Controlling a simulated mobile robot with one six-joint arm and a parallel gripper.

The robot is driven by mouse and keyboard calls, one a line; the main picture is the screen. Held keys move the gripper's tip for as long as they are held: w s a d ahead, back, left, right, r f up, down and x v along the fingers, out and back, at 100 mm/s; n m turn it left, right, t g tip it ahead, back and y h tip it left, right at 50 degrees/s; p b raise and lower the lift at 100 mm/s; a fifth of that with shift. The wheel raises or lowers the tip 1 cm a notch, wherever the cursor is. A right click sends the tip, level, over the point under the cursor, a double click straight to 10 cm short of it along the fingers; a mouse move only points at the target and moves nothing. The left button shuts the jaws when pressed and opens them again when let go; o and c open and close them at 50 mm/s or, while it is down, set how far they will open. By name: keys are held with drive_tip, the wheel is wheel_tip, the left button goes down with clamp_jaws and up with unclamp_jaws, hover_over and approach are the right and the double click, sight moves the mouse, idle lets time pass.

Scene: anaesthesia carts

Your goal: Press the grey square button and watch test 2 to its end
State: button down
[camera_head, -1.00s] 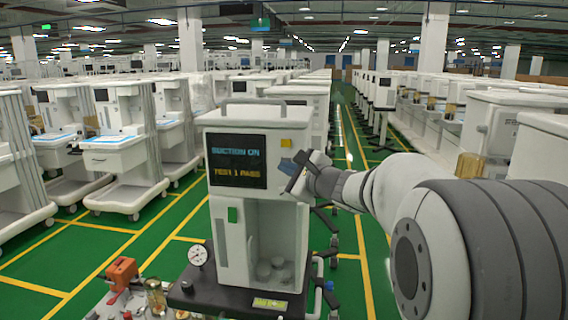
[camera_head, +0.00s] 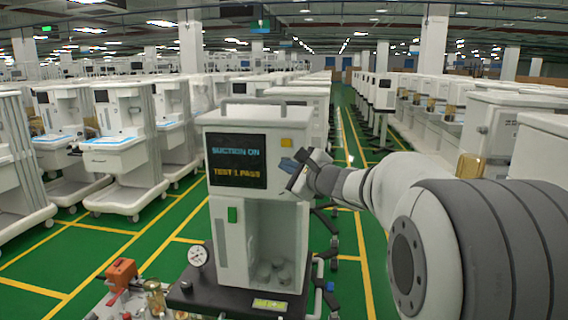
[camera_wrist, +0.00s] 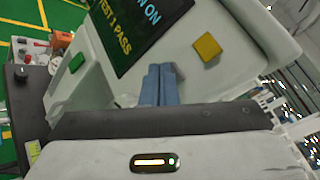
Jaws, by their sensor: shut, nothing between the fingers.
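The white cart's dark screen (camera_head: 237,161) reads "SUCTION ON" in blue and "TEST 1 PASS" in yellow; part of it shows in the wrist view (camera_wrist: 135,35). A yellow square button (camera_head: 286,142) is right of the screen, also in the wrist view (camera_wrist: 207,47). My gripper (camera_head: 287,165) is shut and empty, its blue fingertips at the panel below the yellow button. In the wrist view the fingertips (camera_wrist: 160,68) cover part of a small grey patch (camera_wrist: 179,71), perhaps the grey square button. I cannot tell whether they touch it.
A green square (camera_head: 232,214) is on the cart's front below the screen. A round gauge (camera_head: 198,255) and an orange object (camera_head: 121,273) are at lower left. Other white carts (camera_head: 122,150) stand in rows on both sides of green floor.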

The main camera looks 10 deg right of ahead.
drive_tip(key=shift+w+d, duration=0.15)
drive_tip(key=shift+w, duration=0.2)
idle(0.3)
drive_tip(key=shift+s+b, duration=0.15)
drive_tip(key=shift+b, duration=0.15)
drive_tip(key=shift+s+a+b, duration=0.35)
drive_tip(key=shift+s+b, duration=0.05)
drive_tip(key=shift+s, duration=0.25)
drive_tip(key=shift+s+a+b, duration=0.3)
drive_tip(key=shift+s+b, duration=0.05)
drive_tip(key=shift+s, duration=0.4)
drive_tip(key=shift+s+a+b, duration=0.35)
drive_tip(key=shift+s, duration=0.45)
drive_tip(key=shift+s+a+b, duration=0.3)
drive_tip(key=shift+s+b, duration=0.05)
drive_tip(key=shift+s, duration=0.4)
